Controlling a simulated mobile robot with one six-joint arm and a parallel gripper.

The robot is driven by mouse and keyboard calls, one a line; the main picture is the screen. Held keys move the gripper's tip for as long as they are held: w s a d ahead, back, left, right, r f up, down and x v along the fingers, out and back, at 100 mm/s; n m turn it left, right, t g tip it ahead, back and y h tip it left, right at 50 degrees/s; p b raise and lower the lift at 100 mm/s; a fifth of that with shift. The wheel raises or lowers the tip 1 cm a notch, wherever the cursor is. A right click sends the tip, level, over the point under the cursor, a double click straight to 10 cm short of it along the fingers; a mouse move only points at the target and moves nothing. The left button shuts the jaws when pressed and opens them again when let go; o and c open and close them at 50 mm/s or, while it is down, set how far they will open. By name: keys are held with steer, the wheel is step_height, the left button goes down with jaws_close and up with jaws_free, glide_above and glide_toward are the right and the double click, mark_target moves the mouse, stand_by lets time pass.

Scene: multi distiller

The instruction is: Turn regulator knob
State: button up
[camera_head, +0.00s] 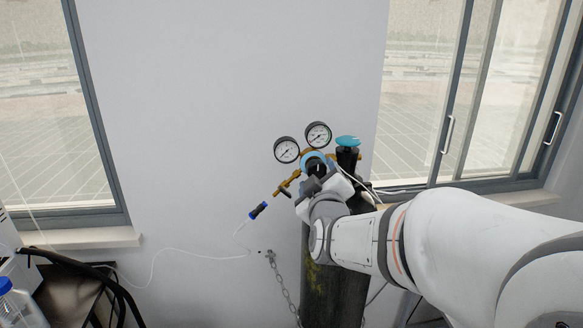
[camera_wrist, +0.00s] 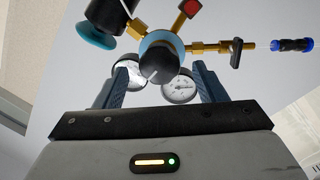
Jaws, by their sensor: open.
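The regulator knob (camera_wrist: 155,62) is black with a white mark on its face, in front of a light blue ring on the brass regulator body. In the head view the knob (camera_head: 316,168) is partly hidden by my gripper (camera_head: 309,183). In the wrist view my gripper (camera_wrist: 163,80) is open, with one finger on each side of the picture and the knob showing between and above the fingertips. I cannot tell whether the fingers touch the knob. Two round gauges (camera_head: 287,150) sit above the knob in the head view.
A dark gas cylinder (camera_head: 335,270) stands against the wall with a blue valve handwheel (camera_head: 348,141) on top. A brass outlet valve (camera_head: 287,183) sticks out left. A blue-black connector (camera_head: 258,210) with a thin tube and a chain (camera_head: 280,280) are near. The wall to the left is clear.

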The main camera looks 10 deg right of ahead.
mark_target(317, 173)
steer(key=shift+w+d+p, duration=0.15)
steer(key=shift+w+p, duration=0.25)
steer(key=shift+w, duration=1.35)
steer(key=c, duration=1)
steer(key=shift+o, duration=0.2)
steer(key=shift+f+b, duration=0.1)
steer(key=shift+b, duration=0.4)
